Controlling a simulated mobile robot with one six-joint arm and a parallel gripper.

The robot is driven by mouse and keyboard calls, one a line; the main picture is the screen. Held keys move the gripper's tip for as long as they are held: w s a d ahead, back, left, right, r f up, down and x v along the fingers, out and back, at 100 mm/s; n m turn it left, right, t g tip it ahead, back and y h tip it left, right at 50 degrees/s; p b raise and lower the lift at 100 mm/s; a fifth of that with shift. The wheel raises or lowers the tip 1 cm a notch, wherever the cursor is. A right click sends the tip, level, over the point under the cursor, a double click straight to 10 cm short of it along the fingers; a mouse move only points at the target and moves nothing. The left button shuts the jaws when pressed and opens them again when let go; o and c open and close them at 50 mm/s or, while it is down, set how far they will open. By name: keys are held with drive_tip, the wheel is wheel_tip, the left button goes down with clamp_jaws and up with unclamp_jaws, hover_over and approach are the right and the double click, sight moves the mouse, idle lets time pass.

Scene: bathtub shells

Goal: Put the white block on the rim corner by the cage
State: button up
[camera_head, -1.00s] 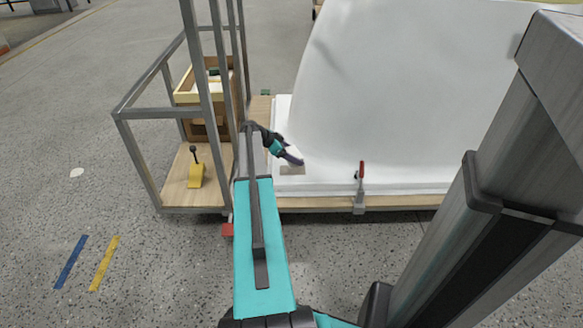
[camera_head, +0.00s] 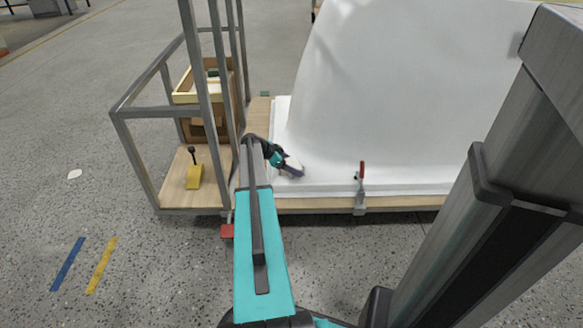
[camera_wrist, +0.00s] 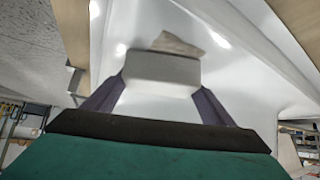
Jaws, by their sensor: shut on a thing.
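My gripper (camera_head: 290,167) is shut on the white block (camera_wrist: 162,73), which sits between its two purple fingers in the wrist view. In the head view the block is small and hard to tell from the white shell behind it. The gripper is low over the near left rim corner (camera_head: 283,187) of the white bathtub shell (camera_head: 390,90). A brownish patch shows just beyond the block in the wrist view. I cannot tell whether the block touches the rim. The grey metal cage (camera_head: 135,113) stands just left of the corner.
A red-handled clamp (camera_head: 361,178) grips the front rim edge to the right. The cage holds a yellow block with a black lever (camera_head: 194,175) and a wooden box (camera_head: 187,98). A red piece (camera_head: 227,231) shows below the cage's corner. Open speckled floor lies in front.

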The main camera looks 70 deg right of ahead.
drive_tip(key=shift+f, duration=0.15)
drive_tip(key=o, duration=1)
drive_tip(key=shift+r, duration=0.25)
drive_tip(key=shift+p+v, duration=1.25)
drive_tip(key=shift+v, duration=2.45)
drive_tip(key=shift+f, duration=0.1)
